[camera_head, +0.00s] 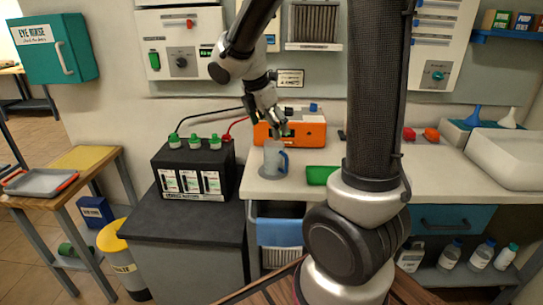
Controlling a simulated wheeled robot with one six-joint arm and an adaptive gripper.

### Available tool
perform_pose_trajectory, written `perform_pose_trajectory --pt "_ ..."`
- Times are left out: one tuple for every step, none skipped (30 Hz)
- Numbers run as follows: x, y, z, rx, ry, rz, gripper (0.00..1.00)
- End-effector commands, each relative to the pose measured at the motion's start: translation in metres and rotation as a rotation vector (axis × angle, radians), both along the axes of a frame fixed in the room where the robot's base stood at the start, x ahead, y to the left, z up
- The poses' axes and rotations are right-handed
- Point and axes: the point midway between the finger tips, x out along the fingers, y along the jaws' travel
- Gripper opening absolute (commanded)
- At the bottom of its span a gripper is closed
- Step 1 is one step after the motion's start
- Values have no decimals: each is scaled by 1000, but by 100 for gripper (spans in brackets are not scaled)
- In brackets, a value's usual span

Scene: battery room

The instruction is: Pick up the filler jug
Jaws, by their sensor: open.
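The filler jug (272,160) is a grey, translucent-looking vessel with a blue handle on its right side. It stands upright near the left end of the white counter. My gripper (279,130) is open, above and slightly right of the jug's rim, pointing down. I cannot tell from this one view whether the fingertips touch the jug.
An orange charger (308,130) stands right behind the jug. A black battery (192,168) with green caps and red and black cables sits on the dark stand at left. A green tray (321,176) lies right of the jug. A white sink (508,155) is at far right.

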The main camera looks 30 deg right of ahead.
Motion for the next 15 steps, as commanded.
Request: perform_pose_trajectory --pt "3 0 1 -13 13 61 84" --pt "3 0 2 -20 21 95 84" --pt "4 0 2 -26 31 130 84" --pt "4 0 1 -29 38 151 84" --pt "5 0 1 -31 44 167 84" --pt "5 -1 -1 -33 50 180 84" --pt "5 -2 -4 -35 52 186 84" --pt "6 -3 -7 -35 54 190 84" --pt "6 -5 -11 -35 57 190 84" --pt "7 -6 -15 -35 55 190 84" --pt "8 -7 -18 -35 55 190 84" --pt "8 -9 -23 -35 57 190 84" --pt "9 -10 -27 -34 56 189 84" --pt "10 -11 -30 -34 56 188 84" --pt "11 -13 -35 -34 56 189 84"
